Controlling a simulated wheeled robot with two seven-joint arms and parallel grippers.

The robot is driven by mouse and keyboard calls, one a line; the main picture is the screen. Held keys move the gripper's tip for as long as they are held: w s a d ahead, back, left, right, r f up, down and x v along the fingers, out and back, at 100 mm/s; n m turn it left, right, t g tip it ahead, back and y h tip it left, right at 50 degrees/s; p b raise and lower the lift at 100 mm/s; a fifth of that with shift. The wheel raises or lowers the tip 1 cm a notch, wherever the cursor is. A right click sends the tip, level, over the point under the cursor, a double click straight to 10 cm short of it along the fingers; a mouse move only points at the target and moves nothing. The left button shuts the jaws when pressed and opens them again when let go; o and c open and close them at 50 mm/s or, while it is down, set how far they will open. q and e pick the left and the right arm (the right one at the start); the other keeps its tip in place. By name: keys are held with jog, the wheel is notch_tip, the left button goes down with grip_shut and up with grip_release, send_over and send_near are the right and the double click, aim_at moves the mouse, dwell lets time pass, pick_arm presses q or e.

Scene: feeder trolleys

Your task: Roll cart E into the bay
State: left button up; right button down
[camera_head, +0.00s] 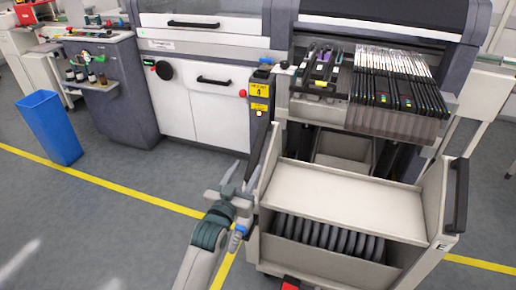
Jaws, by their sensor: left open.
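Cart E (345,208) is a light grey feeder trolley with an "E" label on its right side panel. It stands in front of the bay (348,150) under the machine's feeder bank, with its far end close to the opening. It has black upright handles on its left (264,152) and right (457,195) sides, and several dark reels in its lower compartment. My left gripper (235,180) is open beside the cart's left side panel, near the left handle. I cannot tell whether it touches the cart. My right gripper is not in view.
The machine (205,75) fills the back, with a yellow "4" label (259,91) left of the bay. Feeders (400,85) overhang the opening. A blue bin (49,127) stands at the left. Yellow lines (130,193) mark the grey floor, which is clear left of the cart.

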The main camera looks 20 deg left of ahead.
aim_at(256, 152)
pick_arm(q)
jog(key=w, duration=1)
jog(key=shift+d, duration=0.2)
jog(key=shift+w, duration=0.8)
grip_shut()
jog(key=shift+w+r, duration=0.1)
jog(key=shift+r, duration=0.05)
jog(key=shift+w+r+p, duration=0.1)
jog(key=shift+p, duration=0.2)
jog(key=shift+w, duration=0.3)
jog(key=shift+c, duration=1.8)
grip_release()
jog(key=shift+r, duration=0.1)
jog(key=o, duration=0.4)
jog(key=shift+w, duration=0.1)
jog(key=shift+c, duration=0.2)
jog(key=shift+w+f, duration=0.15)
jog(key=shift+f, duration=0.15)
jog(key=shift+s, duration=0.2)
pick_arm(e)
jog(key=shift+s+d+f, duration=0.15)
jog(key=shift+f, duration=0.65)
